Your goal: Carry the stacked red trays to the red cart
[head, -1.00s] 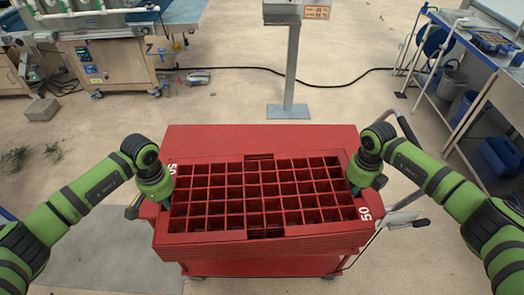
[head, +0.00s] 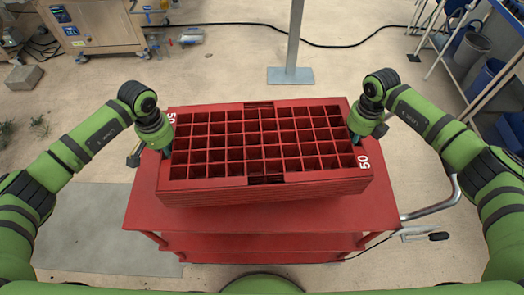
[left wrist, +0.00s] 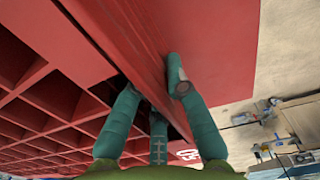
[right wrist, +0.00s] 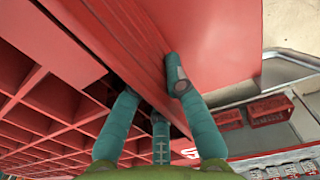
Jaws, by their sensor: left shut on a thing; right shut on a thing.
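The stacked red trays (head: 225,192), with a grid of square cells and a white "50" at each end, are over the top of the red cart (head: 310,216). The stack looks roughly level and slightly turned; I cannot tell whether it touches the cart. My left gripper (head: 167,152) is shut on the stack's left end, and my right gripper (head: 355,138) is shut on its right end. The left wrist view shows fingers (left wrist: 155,90) on both sides of the tray rim (left wrist: 120,45). The right wrist view shows fingers (right wrist: 153,92) likewise around the rim (right wrist: 125,40).
The cart's metal handle (head: 437,207) sticks out at the right. A metal post on a flat base (head: 291,75) stands beyond the cart. A machine (head: 95,28) is at the far left, and a blue bin (head: 510,130) is at the right. Bare cart top shows in front of the stack.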

